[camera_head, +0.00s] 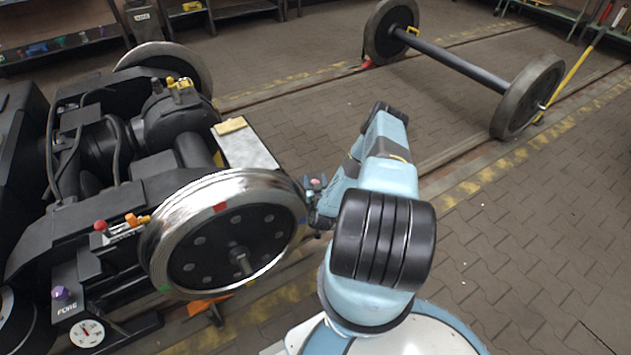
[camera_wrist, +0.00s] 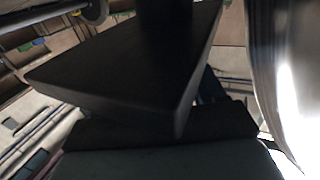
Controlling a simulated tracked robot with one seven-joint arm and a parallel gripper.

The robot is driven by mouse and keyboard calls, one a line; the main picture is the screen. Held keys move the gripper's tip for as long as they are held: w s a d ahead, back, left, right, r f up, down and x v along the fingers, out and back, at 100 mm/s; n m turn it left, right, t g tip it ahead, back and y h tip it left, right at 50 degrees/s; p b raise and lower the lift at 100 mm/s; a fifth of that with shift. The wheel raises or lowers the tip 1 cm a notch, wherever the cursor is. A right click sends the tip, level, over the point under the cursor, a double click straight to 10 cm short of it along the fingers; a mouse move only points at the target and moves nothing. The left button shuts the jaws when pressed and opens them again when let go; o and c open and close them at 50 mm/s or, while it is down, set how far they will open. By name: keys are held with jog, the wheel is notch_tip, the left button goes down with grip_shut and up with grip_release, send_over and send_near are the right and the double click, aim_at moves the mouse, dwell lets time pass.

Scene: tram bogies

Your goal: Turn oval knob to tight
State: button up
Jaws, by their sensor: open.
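Several small coloured knobs are on the black bogie at the left of the head view: a red round knob (camera_head: 100,226), an orange knob (camera_head: 131,219), a purple knob (camera_head: 60,293) above a white dial (camera_head: 87,332), and a yellow fitting (camera_head: 180,84) farther back. I cannot tell which is the oval one, or its tight mark. My gripper (camera_head: 318,203) is open, just right of the shiny wheel (camera_head: 225,240) and apart from these knobs. It is small and partly hidden by my arm. In the wrist view a dark slab fills the middle, and no knob is recognisable.
The shiny wheel also shows close at the right of the wrist view (camera_wrist: 285,75). A yellow block (camera_head: 230,126) lies on a grey plate behind it. A separate wheelset (camera_head: 455,62) stands at the back right. The paved floor at the right is clear.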

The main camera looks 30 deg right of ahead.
jog(key=shift+s, duration=0.15)
jog(key=v, duration=1.3)
jog(key=shift+s, duration=0.25)
jog(key=shift+w, duration=0.1)
